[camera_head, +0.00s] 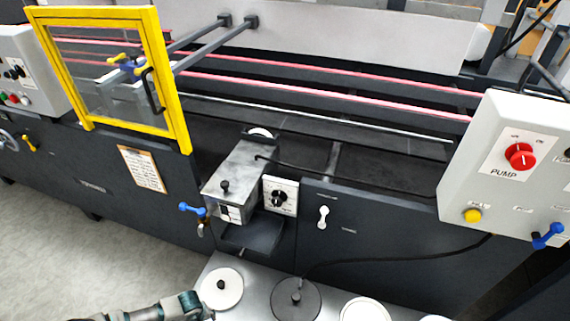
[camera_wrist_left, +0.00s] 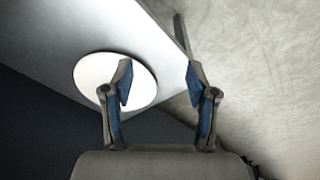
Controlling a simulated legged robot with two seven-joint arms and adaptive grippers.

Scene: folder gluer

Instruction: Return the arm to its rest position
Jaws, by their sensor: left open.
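My left arm comes in at the bottom left of the head view, with its end (camera_head: 185,306) beside the grey metal shelf, just below a white disc (camera_head: 221,287) with a black knob. In the left wrist view my left gripper (camera_wrist_left: 158,72) is open, its two blue-padded fingers apart with nothing between them. A white disc (camera_wrist_left: 90,78) lies on the shelf (camera_wrist_left: 120,25) beyond the left finger. Whether the fingers touch anything is not clear, but no contact shows. My right gripper is in neither view.
The folder gluer fills the head view, with a yellow-framed guard (camera_head: 184,125), a glue unit (camera_head: 238,175) and a control panel (camera_head: 505,190) with a red PUMP knob. A dark disc (camera_head: 296,300) and another white disc (camera_head: 364,310) are on the shelf. Open floor (camera_head: 90,250) lies left.

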